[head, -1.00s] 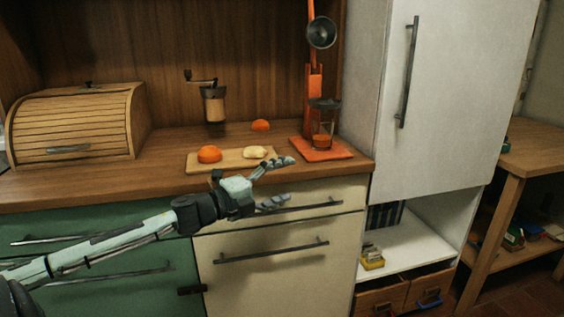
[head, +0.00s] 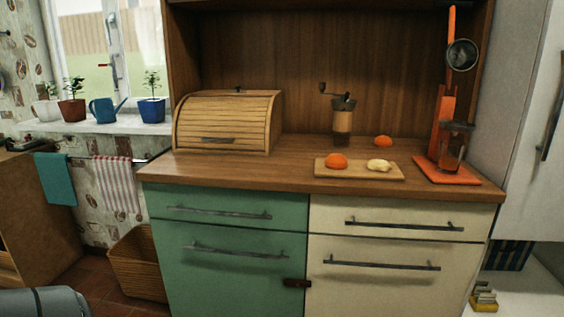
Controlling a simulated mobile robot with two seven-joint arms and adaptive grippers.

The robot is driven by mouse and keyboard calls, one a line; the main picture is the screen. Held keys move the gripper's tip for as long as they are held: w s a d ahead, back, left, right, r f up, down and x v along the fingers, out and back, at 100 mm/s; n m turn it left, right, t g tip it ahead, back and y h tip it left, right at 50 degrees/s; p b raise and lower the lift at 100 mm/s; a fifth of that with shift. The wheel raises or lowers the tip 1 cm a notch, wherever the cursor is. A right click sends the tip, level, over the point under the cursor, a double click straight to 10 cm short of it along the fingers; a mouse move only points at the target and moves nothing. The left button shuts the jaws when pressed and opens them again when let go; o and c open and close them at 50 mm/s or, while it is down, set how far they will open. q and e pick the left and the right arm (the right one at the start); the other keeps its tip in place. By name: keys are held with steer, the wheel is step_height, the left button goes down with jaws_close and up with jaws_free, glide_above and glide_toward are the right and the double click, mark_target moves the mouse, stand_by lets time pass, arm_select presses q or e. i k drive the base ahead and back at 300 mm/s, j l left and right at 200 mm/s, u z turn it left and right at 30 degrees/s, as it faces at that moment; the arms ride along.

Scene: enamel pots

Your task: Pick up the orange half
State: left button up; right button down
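One orange half (head: 336,160) lies on the left part of a wooden cutting board (head: 328,172) on the counter, dome up. A second orange half (head: 383,141) lies on the counter behind the board. A pale yellowish piece (head: 379,165) lies on the board's right part. Neither of my grippers is in the head view now.
An orange lever press (head: 446,172) stands at the counter's right end. A hand grinder (head: 342,120) stands behind the board, and a wooden bread box (head: 228,122) is to the left. The counter front (head: 240,178) is clear. A wicker basket (head: 137,264) stands on the floor.

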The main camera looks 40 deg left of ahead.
mark_target(337, 161)
steer(key=i+j+u, duration=0.1)
steer(key=u, duration=0.3)
steer(key=i+u, duration=0.5)
steer(key=u, duration=0.3)
steer(key=i+l, duration=0.15)
steer(key=i, duration=0.65)
steer(key=k+l+z, duration=0.1)
steer(key=k+z, duration=0.3)
steer(key=k, duration=0.05)
